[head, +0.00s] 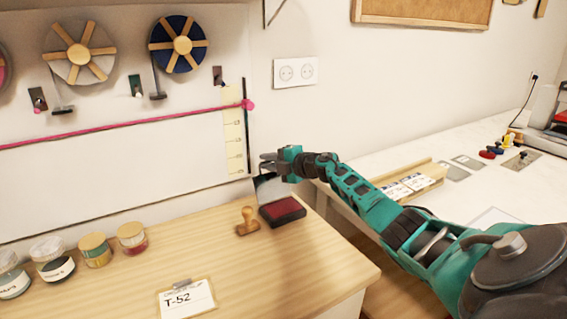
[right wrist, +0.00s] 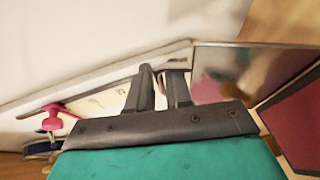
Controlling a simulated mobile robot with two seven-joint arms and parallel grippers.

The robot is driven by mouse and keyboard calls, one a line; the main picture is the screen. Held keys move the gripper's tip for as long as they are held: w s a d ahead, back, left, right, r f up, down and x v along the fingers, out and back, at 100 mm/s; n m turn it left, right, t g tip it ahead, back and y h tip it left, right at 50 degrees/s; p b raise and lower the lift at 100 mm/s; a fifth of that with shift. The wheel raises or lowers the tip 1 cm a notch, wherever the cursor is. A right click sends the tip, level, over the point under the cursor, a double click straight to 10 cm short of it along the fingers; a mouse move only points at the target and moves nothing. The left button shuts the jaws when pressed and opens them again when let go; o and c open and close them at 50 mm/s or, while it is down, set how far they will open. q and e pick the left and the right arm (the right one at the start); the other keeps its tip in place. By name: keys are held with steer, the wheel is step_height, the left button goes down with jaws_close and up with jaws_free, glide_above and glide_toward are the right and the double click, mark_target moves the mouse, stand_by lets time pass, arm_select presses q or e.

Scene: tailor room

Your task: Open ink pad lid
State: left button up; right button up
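The ink pad (head: 282,211) is a dark red block at the back right of the wooden table. Its lid (head: 268,190) is raised and stands steeply up at the pad's back edge. The red pad surface is exposed and also shows in the right wrist view (right wrist: 298,125), beside the shiny grey lid (right wrist: 245,72). My right gripper (head: 267,161) is at the lid's top edge. Its two fingers (right wrist: 162,72) are a little apart, with a narrow gap and nothing clearly held between them. Whether a finger touches the lid is unclear. My left gripper is not in view.
A wooden stamp (head: 247,221) stands just left of the pad. Several jars (head: 95,249) line the left, and a T-52 clipboard (head: 187,299) lies in front. The wall is close behind. A white table (head: 470,205) is at right, beyond a gap.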

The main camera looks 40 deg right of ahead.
steer(key=p+v, duration=0.1)
steer(key=v, duration=1.1)
steer(key=shift+s+p, duration=0.3)
steer(key=shift+r, duration=0.2)
